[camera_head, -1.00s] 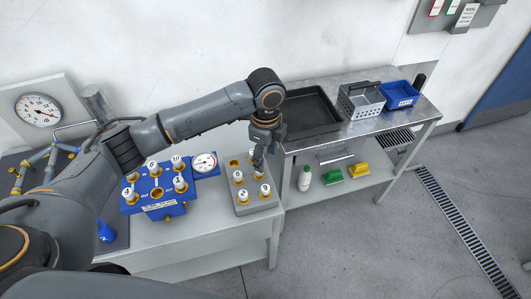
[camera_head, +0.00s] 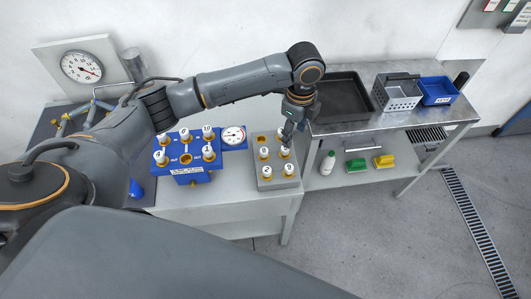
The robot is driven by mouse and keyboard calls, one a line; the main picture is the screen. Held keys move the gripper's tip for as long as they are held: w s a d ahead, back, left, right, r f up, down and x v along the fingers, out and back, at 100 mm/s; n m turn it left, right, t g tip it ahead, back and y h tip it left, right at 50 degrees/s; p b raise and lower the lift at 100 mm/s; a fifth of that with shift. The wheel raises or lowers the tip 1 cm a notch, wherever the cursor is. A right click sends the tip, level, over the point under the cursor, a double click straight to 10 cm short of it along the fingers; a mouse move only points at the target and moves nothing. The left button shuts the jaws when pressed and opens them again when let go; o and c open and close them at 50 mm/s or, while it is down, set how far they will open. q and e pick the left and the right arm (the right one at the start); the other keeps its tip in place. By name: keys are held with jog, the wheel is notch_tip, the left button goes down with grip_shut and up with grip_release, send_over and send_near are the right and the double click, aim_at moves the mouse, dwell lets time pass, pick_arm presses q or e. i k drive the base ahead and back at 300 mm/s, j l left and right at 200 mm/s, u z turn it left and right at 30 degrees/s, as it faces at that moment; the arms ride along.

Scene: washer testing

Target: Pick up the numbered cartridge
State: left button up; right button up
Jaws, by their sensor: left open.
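Several numbered cartridges with white caps and brass bodies stand upright in a grey rack (camera_head: 266,186) on the light grey bench. One marked 2 (camera_head: 265,170) is at its front left, with another (camera_head: 264,154) behind it and one (camera_head: 288,170) at the front right. My left gripper (camera_head: 289,138) points down over the rack's back right, close above a cartridge (camera_head: 284,152); I cannot tell whether it touches. A brass hole (camera_head: 262,139) at the rack's back left is empty. A blue block (camera_head: 171,160) left of the rack also holds numbered cartridges. My right gripper is not in view.
A round gauge (camera_head: 233,136) lies between block and rack. To the right, a steel table (camera_head: 420,113) carries a black tray (camera_head: 343,97), a grey basket (camera_head: 398,93) and a blue bin (camera_head: 438,90). A bottle (camera_head: 328,163) stands on its lower shelf.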

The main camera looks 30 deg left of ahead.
aim_at(264, 155)
jog(key=j+z, duration=0.3)
jog(key=j, duration=0.4)
jog(key=j+z, duration=0.3)
jog(key=j, duration=0.4)
